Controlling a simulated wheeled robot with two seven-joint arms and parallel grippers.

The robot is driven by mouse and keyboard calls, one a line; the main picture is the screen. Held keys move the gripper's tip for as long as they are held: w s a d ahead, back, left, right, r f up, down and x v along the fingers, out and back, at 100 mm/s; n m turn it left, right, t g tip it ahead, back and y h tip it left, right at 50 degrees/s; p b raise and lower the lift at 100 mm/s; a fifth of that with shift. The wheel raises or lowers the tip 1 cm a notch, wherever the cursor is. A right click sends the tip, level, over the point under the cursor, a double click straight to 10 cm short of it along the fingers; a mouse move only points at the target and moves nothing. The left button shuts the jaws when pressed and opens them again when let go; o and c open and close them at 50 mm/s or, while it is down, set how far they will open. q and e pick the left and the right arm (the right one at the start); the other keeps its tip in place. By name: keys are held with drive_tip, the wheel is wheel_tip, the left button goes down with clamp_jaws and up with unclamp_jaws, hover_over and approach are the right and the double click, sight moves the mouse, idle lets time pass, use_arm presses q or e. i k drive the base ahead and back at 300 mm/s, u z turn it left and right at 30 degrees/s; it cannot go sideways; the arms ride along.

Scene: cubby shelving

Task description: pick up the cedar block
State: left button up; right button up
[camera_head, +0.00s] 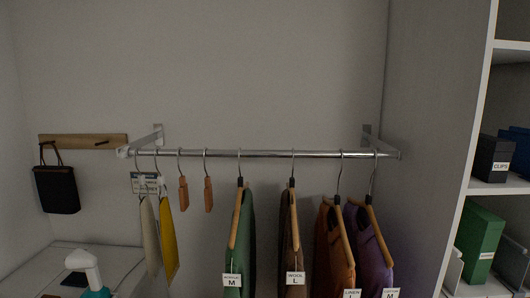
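Two small reddish-brown wooden blocks hang by wire hooks from the metal rod in the head view. They look like cedar blocks: a left one (183,193) and a right one (208,194). They hang side by side with a small gap, and I cannot tell which one is meant. The metal rod (265,154) runs across the middle of the view. Neither of my grippers is in view.
Left of the blocks hang a pale cloth (150,237) and a yellow one (169,243). Right of them, green (246,235), brown (286,230), orange (328,250) and purple (371,250) garments hang. A white-and-teal object (84,266) stands lower left. Shelving (480,120) is at right.

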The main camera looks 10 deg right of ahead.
sight(208, 199)
drive_tip(key=u, duration=1.85)
drive_tip(key=i, duration=1.35)
drive_tip(key=z, duration=1.5)
